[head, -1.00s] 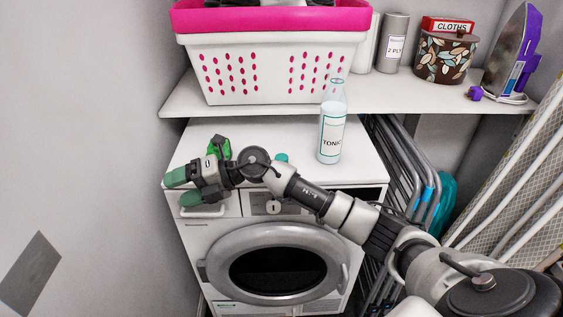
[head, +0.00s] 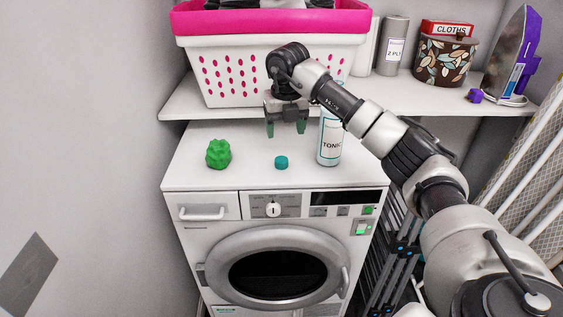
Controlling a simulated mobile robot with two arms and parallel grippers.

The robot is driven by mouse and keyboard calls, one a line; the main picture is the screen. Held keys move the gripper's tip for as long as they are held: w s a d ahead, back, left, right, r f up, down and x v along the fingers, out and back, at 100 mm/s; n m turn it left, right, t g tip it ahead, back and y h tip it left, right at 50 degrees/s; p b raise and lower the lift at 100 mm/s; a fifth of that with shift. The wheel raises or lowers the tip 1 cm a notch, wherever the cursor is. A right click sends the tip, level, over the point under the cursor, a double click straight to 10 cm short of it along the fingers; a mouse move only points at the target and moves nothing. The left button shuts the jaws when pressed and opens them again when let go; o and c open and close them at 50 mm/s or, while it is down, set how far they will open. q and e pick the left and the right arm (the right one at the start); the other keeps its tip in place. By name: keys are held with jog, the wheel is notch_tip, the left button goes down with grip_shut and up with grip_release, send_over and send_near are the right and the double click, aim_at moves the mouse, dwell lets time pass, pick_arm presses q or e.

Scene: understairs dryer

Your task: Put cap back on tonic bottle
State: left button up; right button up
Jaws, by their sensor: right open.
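The teal cap (head: 281,162) lies on the white top of the dryer, left of the bottle. The tonic bottle (head: 329,143) stands upright on the dryer top, and my right arm hides its upper part. My right gripper (head: 286,129) points down above and behind the cap, left of the bottle. My left gripper does not show.
A green knobbly ball (head: 218,154) sits on the dryer top (head: 245,178) to the left. A shelf (head: 190,105) above the back holds a white and pink basket (head: 230,75), a grey canister (head: 393,48), a patterned pot (head: 443,60) and an iron (head: 513,60).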

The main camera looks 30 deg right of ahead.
send_over(282, 159)
jog(key=f, duration=0.4)
jog(key=shift+s+f, duration=0.4)
jog(key=f, duration=0.5)
jog(key=shift+w+f, duration=0.15)
jog(key=shift+w, duration=0.25)
jog(key=shift+a, duration=0.1)
jog(key=c, duration=1)
